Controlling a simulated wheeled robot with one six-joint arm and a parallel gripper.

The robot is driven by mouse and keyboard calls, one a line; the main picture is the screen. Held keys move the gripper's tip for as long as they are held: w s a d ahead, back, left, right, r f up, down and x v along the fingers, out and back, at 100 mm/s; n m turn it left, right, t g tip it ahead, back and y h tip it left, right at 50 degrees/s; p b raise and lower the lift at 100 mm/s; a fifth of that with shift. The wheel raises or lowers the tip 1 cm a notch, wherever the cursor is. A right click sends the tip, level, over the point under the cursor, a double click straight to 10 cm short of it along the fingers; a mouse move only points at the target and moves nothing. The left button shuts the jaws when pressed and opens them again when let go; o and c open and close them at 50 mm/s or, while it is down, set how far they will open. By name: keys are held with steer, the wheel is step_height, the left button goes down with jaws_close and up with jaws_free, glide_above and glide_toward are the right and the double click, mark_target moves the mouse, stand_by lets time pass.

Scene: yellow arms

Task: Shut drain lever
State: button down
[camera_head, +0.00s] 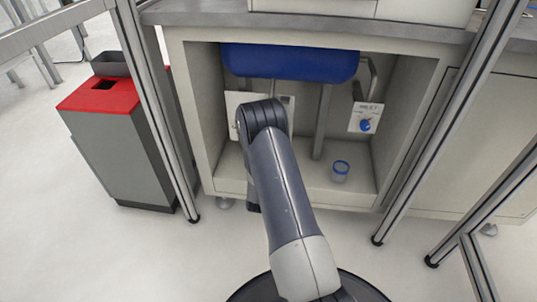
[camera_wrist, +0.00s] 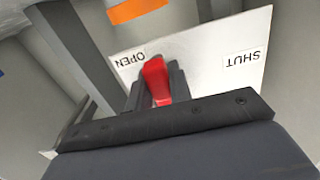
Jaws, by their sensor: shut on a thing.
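In the wrist view, the red drain lever (camera_wrist: 157,78) stands between the dark fingers of my gripper (camera_wrist: 159,90), which is shut on it. Behind it is a white plate (camera_wrist: 205,55) with the words OPEN and SHUT, both upside down in this view. The lever is nearer the OPEN label, and the SHUT label is further right. In the head view, part of a white plate (camera_head: 234,104) shows at the left inside the cabinet. My arm hides the lever and my gripper there.
A blue tank (camera_head: 290,62) hangs at the cabinet top. A blue knob (camera_head: 366,125) on an inlet plate is at the right. A blue-rimmed cup (camera_head: 340,171) stands on the cabinet floor. Metal frame posts flank the opening. A red-topped bin (camera_head: 100,95) stands left.

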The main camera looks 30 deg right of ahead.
steer(key=w+a+r+m, duration=0.2)
steer(key=a+r+m, duration=0.1)
steer(key=m, duration=1.4)
steer(key=shift+w+a+r, duration=0.2)
steer(key=shift+a+r, duration=0.15)
steer(key=shift+r, duration=0.35)
steer(key=shift+m, duration=0.4)
steer(key=c, duration=1.3)
jaws_free()
steer(key=shift+r, duration=0.1)
steer(key=p+v, duration=0.3)
steer(key=v, duration=0.7)
steer(key=shift+s+a, duration=0.25)
steer(key=shift+s, duration=0.1)
